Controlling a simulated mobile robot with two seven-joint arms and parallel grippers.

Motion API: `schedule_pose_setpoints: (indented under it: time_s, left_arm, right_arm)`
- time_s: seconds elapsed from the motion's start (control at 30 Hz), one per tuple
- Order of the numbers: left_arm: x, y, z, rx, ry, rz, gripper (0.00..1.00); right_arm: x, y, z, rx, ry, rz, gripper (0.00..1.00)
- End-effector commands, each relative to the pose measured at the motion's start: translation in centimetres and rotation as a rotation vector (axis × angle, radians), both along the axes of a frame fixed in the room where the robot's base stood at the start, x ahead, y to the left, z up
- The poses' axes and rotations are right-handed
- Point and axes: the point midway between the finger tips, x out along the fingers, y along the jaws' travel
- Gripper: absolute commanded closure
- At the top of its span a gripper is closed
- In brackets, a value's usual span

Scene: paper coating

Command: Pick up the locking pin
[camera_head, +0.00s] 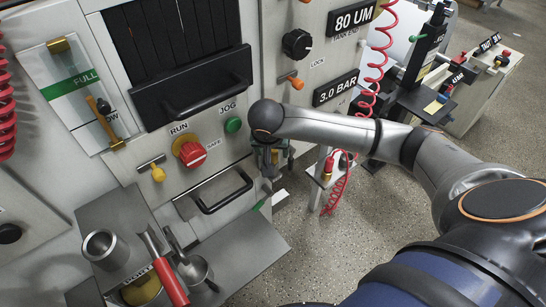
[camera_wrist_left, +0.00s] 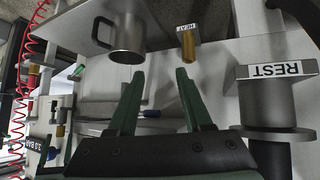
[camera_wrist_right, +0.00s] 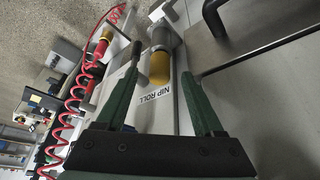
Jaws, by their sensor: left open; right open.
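No part is labelled as a locking pin, so I cannot tell for certain which it is. In the head view, an orange-knobbed pin (camera_head: 296,82) sticks out of the panel beside the LOCK label, and a yellow-ended T-shaped part (camera_head: 157,173) sits left of the red knob. My right gripper (camera_head: 272,158) is partly hidden under its wrist, in front of the panel. In the right wrist view it is open (camera_wrist_right: 165,95), and a grey cylinder with a yellow end (camera_wrist_right: 160,65) shows between and beyond its fingers. My left gripper (camera_wrist_left: 158,85) is open and empty, outside the head view.
A metal cup (camera_head: 106,250) and a red-handled tool (camera_head: 165,270) are on the lower-left shelf. A drawer handle (camera_head: 225,192) juts out near my right gripper. A red coiled hose (camera_head: 376,60) hangs to the right. The left wrist view shows a REST-labelled stand (camera_wrist_left: 275,90) and a brass HEAT knob (camera_wrist_left: 188,45).

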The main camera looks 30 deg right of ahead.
Motion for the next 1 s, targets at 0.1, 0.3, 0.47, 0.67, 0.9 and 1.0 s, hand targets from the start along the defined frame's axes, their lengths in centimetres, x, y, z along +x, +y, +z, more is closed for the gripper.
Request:
schedule_pose_setpoints:
  time_s: [0.1,0.3,0.47,0.67,0.9,1.0]
  left_arm:
    - [0.1,0.1,-0.1,0.002,-0.002,0.002,0.5]
    - [0.2,0.2,-0.1,0.003,-0.004,0.003,0.5]
    - [0.2,0.2,-0.1,0.003,-0.004,0.003,0.5]
    - [0.3,0.2,0.0,0.003,-0.004,0.003,0.5]
    - [0.3,0.2,0.0,0.002,-0.005,0.003,0.5]
    - [0.3,0.2,0.0,0.002,-0.005,0.003,0.5]
  right_arm:
    - [0.5,-0.6,-1.7,0.002,0.002,-0.001,0.31]
    - [0.9,-0.9,-2.6,0.002,0.0,0.001,0.31]
    - [0.9,-0.9,-2.6,0.002,0.0,0.001,0.31]
    - [0.9,-0.8,-2.6,0.002,0.0,0.001,0.53]
    - [0.9,-0.9,-2.5,0.001,-0.001,0.001,0.8]
    - [0.9,-0.9,-2.5,0.001,-0.001,0.001,0.91]
